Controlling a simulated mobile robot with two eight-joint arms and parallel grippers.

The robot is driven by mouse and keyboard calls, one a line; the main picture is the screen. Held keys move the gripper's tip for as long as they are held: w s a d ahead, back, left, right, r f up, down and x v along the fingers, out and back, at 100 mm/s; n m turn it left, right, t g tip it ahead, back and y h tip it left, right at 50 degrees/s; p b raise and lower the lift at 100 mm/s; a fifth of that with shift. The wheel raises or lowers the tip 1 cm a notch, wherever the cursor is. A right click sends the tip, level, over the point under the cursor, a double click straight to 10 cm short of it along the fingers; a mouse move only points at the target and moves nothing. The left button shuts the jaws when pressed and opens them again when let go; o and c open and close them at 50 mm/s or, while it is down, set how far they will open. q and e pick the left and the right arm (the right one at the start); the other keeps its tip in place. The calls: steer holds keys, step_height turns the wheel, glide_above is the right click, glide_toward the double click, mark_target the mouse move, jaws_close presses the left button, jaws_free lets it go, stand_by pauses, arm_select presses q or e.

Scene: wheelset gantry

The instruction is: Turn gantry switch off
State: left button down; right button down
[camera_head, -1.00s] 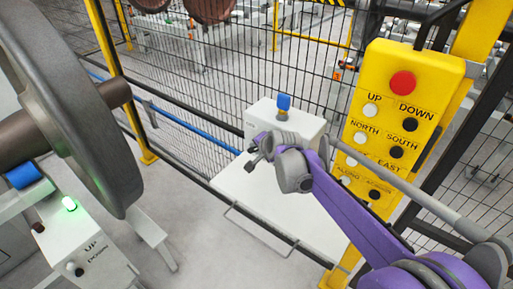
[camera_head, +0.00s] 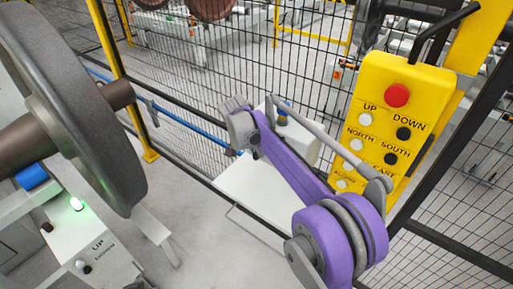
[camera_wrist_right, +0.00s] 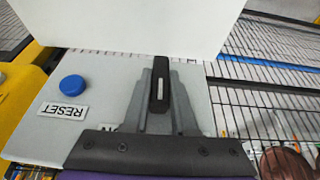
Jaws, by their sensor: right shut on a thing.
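The gantry switch shows in the right wrist view as a black handle (camera_wrist_right: 160,94) with a white line along it. It stands on the face of a pale control box (camera_wrist_right: 105,70), beside a blue round button (camera_wrist_right: 72,88) labelled RESET. My right gripper (camera_wrist_right: 160,70) is shut on the black handle, with one grey finger on each side. Another label by the switch is mostly hidden by the gripper. In the head view, the control box (camera_head: 305,138) is partly behind my purple right arm, and the fingertips and handle are hidden there. My left gripper is not in view.
A yellow pendant panel (camera_head: 425,85) with a red button (camera_head: 396,95) stands right of my arm. A black mesh fence (camera_head: 250,60) runs behind the box. A large grey wheel (camera_head: 75,100) on an axle is at left, above a station with a lit green button (camera_head: 76,204).

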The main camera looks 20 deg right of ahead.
steer(key=g+h, duration=0.1)
steer(key=g+h+p, duration=0.1)
steer(key=n+g, duration=0.1)
steer(key=shift+w+a+r+h, duration=0.15)
steer(key=shift+w+h, duration=0.1)
steer(key=shift+h, duration=0.15)
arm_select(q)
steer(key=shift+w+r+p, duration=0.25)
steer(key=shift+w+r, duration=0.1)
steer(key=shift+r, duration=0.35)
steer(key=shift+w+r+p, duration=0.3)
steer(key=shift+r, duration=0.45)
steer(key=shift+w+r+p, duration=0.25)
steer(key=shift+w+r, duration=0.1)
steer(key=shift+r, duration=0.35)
arm_select(e)
steer(key=shift+f+n+g+h, duration=0.2)
steer(key=shift+n+g+h, duration=0.2)
steer(key=shift+g+h, duration=0.95)
steer(key=shift+g, duration=0.35)
steer(key=c, duration=0.7)
jaws_free()
steer(key=shift+s, duration=0.1)
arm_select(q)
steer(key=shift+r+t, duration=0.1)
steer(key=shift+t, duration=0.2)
